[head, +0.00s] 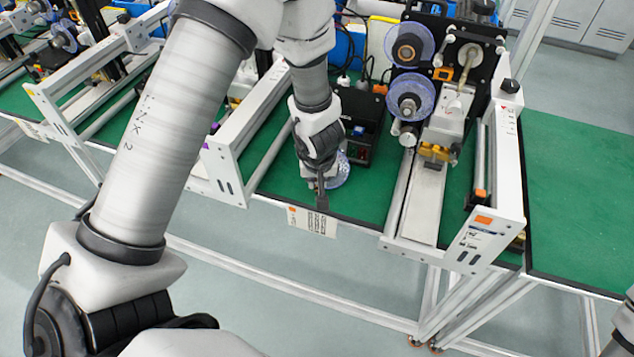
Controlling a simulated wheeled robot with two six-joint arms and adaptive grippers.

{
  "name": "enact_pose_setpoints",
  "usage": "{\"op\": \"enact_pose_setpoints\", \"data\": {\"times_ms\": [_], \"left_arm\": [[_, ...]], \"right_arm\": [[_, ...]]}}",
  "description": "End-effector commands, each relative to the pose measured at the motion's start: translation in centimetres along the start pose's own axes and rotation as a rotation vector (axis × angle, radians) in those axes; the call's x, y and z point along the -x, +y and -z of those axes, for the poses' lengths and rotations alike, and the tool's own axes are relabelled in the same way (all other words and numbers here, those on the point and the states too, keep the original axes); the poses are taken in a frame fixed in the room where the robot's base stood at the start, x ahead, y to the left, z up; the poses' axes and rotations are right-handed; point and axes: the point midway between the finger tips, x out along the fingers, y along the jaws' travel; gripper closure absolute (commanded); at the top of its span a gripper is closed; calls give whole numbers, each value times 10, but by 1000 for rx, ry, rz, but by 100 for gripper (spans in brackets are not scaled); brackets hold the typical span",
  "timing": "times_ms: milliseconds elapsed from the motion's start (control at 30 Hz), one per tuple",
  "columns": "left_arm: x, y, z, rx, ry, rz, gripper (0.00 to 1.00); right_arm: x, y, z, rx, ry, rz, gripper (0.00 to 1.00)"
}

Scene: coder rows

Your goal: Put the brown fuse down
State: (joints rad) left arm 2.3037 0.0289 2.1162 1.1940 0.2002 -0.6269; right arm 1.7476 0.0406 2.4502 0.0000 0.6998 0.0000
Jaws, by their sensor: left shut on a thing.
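My left gripper (321,186) points down over the green table top near its front edge, between two white machine frames. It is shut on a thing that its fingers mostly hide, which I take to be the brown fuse. A clear bluish disc (342,170) shows just behind and to the right of the fingers; no brown shows there. I cannot tell whether it touches the table. My right gripper is not in view.
A coder with two bluish-flanged spools (408,95) stands right of the gripper. A black box (362,125) with a red-lit switch lies behind it. A printed label (312,221) hangs at the front edge. The green table (575,190) at the far right is bare.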

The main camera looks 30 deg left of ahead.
Motion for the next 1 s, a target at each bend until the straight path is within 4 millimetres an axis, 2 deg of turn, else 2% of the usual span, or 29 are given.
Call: {"op": "enact_pose_setpoints", "data": {"times_ms": [33, 233, 467, 500, 533, 833, 1000], "left_arm": [[-12, 1, -4, -1, 2, -1, 100], [-6, 1, -2, 0, 1, 0, 100], [-13, 1, -4, 0, 1, 0, 100], [-11, 1, -4, 1, 1, 0, 71], [-11, 1, -4, 1, 1, 0, 60], [-10, 1, -3, 0, 1, -1, 60], [12, 1, -1, 0, 1, -1, 60]], "right_arm": [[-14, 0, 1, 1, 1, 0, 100], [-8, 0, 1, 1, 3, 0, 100], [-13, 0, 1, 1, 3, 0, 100], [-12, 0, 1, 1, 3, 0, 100], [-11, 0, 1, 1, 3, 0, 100], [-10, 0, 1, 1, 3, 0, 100], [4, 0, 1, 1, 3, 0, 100]]}}
